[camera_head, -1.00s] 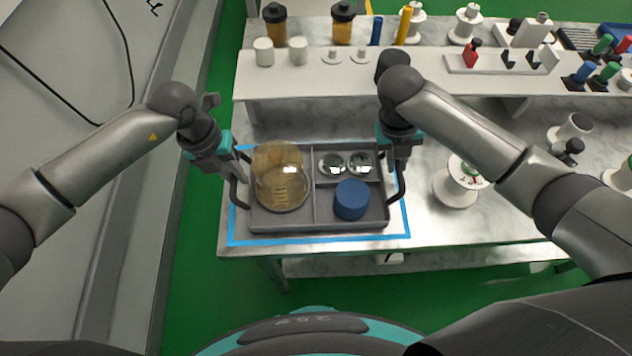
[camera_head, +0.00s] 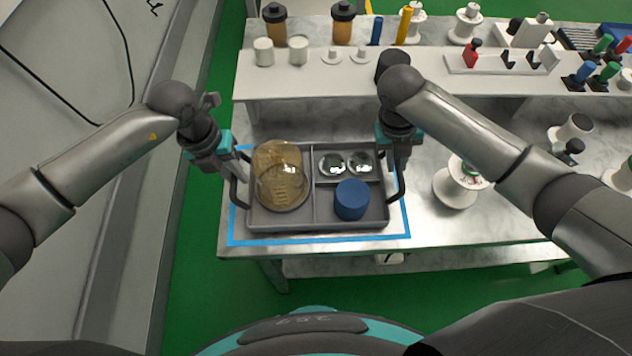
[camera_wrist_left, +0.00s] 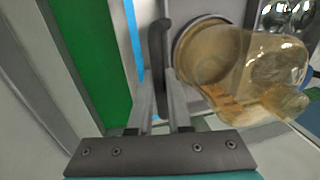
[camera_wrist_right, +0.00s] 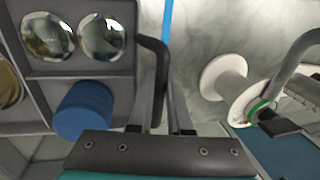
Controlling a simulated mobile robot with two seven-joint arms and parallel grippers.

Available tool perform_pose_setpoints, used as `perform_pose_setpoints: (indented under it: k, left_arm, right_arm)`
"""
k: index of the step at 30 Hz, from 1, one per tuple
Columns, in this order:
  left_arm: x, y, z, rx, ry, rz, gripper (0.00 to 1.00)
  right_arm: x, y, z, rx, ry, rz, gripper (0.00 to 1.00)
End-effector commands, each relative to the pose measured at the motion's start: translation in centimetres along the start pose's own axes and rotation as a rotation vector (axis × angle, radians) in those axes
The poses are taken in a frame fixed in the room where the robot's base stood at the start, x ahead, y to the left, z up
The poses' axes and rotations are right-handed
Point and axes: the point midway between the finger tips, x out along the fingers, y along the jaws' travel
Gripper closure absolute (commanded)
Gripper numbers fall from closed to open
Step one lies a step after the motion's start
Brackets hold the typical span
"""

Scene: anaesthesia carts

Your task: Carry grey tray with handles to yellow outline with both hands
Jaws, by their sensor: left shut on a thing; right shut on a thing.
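The grey tray with handles (camera_head: 318,226) is on the marble table inside a blue outline (camera_head: 290,241). It holds an amber transparent jar (camera_head: 281,180), two shiny round metal pieces (camera_head: 347,164) and a blue cylinder (camera_head: 351,199). My left gripper (camera_head: 226,168) is shut on the left handle, which also shows in the left wrist view (camera_wrist_left: 157,45). My right gripper (camera_head: 399,165) is shut on the right handle, which also shows in the right wrist view (camera_wrist_right: 156,50). Whether the tray touches the table is hard to tell. No yellow outline is in view.
A white raised shelf (camera_head: 320,85) with jars stands behind the tray. A white spool (camera_head: 457,187) stands right of the tray. The table's front edge is just in front of the tray. Green floor lies to the left.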

Motion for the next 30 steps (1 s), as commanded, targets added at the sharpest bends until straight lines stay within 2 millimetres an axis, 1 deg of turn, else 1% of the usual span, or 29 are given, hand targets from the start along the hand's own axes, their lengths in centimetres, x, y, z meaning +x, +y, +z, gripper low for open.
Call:
perform_pose_setpoints:
  k: [8, 24, 30]
  left_arm:
    - [-1.0, -0.2, 0.1, 0.000, -0.002, -0.001, 1.00]
    - [-4.7, -0.9, 0.1, 0.000, -0.002, -0.001, 1.00]
    - [-5.0, -1.0, 0.1, 0.000, -0.001, -0.001, 1.00]
  right_arm:
    - [-1.0, -0.2, 0.1, 0.001, -0.002, 0.000, 1.00]
    - [-4.6, -1.0, 0.1, 0.001, -0.001, -0.001, 1.00]
    - [-5.0, -1.1, 0.0, 0.001, -0.001, -0.001, 1.00]
